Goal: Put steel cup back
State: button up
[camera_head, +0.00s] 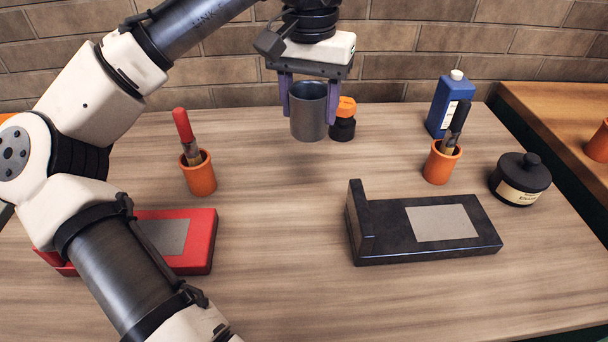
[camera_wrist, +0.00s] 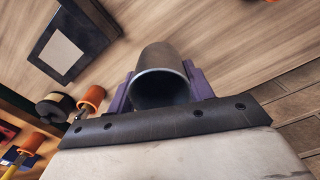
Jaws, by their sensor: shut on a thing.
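The steel cup (camera_head: 309,112) is a grey metal cylinder, held upright above the back middle of the table. My gripper (camera_head: 307,97) is shut on it, with one purple finger on each side of its wall. In the wrist view the cup (camera_wrist: 162,70) sits between the fingers (camera_wrist: 160,88), and its dark open mouth faces the camera. The cup looks clear of the wooden tabletop. The bottom of the cup is hidden in the wrist view.
A black block with a grey plate (camera_head: 430,230) lies front right; a red one (camera_head: 200,240) lies left, partly behind my arm. Orange pots with brushes (camera_head: 200,175) (camera_head: 440,163), a blue bottle (camera_head: 449,105), a black jar (camera_head: 520,180) and an orange-capped bottle (camera_head: 343,125) stand around. The middle is clear.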

notch_tip(320, 180, down, 13)
jog(key=shift+b, duration=0.6)
jog(key=shift+f, duration=0.15)
jog(key=o, duration=1)
jog(key=shift+a, duration=0.1)
